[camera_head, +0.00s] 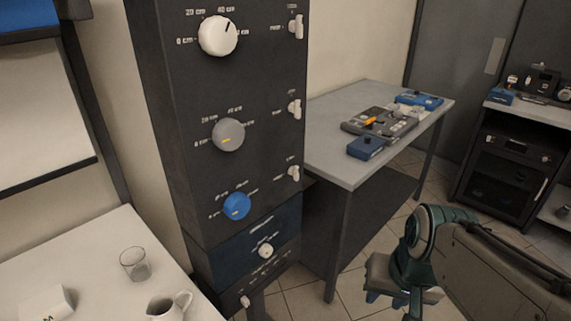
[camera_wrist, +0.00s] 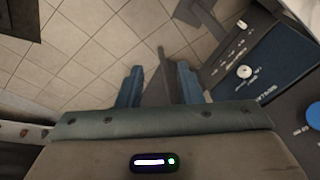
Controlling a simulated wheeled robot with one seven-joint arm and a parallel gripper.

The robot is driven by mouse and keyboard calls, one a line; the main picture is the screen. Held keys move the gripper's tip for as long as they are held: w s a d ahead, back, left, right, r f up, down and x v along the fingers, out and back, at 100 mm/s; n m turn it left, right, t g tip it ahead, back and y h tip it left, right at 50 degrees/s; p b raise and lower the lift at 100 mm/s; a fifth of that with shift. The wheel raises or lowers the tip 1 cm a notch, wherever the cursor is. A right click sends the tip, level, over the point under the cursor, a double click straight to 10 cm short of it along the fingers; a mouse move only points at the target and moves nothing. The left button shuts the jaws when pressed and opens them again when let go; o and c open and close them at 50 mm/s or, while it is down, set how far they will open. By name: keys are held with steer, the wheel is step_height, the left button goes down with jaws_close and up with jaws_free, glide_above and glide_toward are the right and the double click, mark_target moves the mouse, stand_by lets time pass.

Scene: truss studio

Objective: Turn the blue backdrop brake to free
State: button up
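In the head view a dark upright panel carries a blue dial (camera_head: 236,206) below a grey dial and a white dial. To the right of the blue dial is a small white brake lever (camera_head: 294,173) with labels too small to read. My gripper (camera_head: 400,298) is low at the right of the head view, well away from the lever. In the wrist view my gripper (camera_wrist: 158,90) has two blue fingers spread apart with nothing between them. The blue dial shows partly at the wrist view's right edge (camera_wrist: 316,132); I cannot make out its brake lever there.
A grey table (camera_head: 340,164) with blue and dark control boxes stands right of the panel. A white table (camera_head: 100,260) with a glass (camera_head: 135,263) and a jug (camera_head: 170,305) is at the left. Tiled floor (camera_wrist: 85,60) lies below my fingers.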

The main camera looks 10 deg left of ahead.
steer(key=w+a+f+m+y+b, duration=0.3)
steer(key=w+a+m+y+b, duration=0.1)
steer(key=a+m, duration=0.2)
steer(key=m+t+y+b, duration=0.7)
steer(key=m+t+y, duration=0.2)
steer(key=m, duration=0.9)
glide_toward(298, 173)
steer(key=x, duration=0.8)
steer(key=shift+w, duration=0.2)
steer(key=shift+f, duration=0.1)
jaws_close()
